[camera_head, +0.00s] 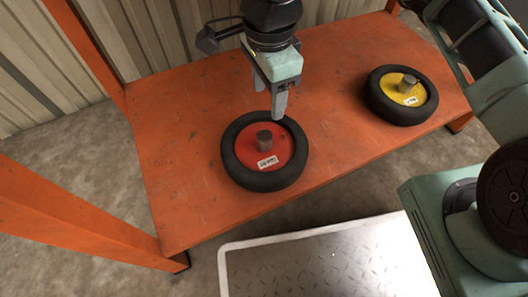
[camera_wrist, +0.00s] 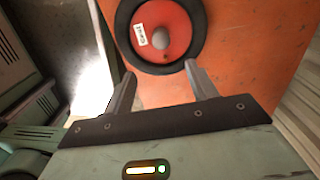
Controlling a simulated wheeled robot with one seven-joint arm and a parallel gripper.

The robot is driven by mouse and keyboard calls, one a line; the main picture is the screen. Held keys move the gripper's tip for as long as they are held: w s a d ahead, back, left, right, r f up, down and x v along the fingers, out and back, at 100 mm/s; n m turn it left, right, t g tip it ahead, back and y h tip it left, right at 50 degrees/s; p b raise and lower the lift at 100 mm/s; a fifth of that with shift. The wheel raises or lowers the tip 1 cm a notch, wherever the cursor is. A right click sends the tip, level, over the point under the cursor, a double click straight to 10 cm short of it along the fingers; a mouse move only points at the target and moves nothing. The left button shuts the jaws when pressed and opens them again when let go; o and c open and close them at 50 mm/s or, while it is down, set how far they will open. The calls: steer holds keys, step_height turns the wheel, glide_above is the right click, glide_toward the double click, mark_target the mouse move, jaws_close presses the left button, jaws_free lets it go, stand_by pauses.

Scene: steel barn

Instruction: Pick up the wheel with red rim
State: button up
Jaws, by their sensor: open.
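The wheel with red rim (camera_head: 246,157) lies flat on the orange table (camera_head: 184,201). It has a black tyre, a grey hub stub in the middle and a white label. My gripper (camera_head: 277,105) points down at the far right edge of this wheel, its fingers apart and empty. In the wrist view the red-rimmed wheel (camera_wrist: 181,31) shows at the top, partly cut off by the frame edge. There my gripper (camera_wrist: 159,82) is open, with its fingertips just short of the tyre. I cannot tell whether a fingertip touches the tyre.
A second wheel with a yellow rim (camera_head: 391,93) lies on the table to the right. Orange posts (camera_head: 85,45) stand at the left, with a corrugated wall (camera_head: 42,68) behind. A metal tread-plate surface (camera_head: 330,262) lies in front. The table's left part is clear.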

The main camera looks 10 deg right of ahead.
steer(key=b, duration=0.5)
glide_above(265, 135)
steer(key=f, duration=0.7)
steer(key=shift+s+d+f, duration=0.15)
steer(key=shift+d+f, duration=0.1)
steer(key=f+b, duration=0.5)
steer(key=shift+a, duration=0.3)
jaws_close()
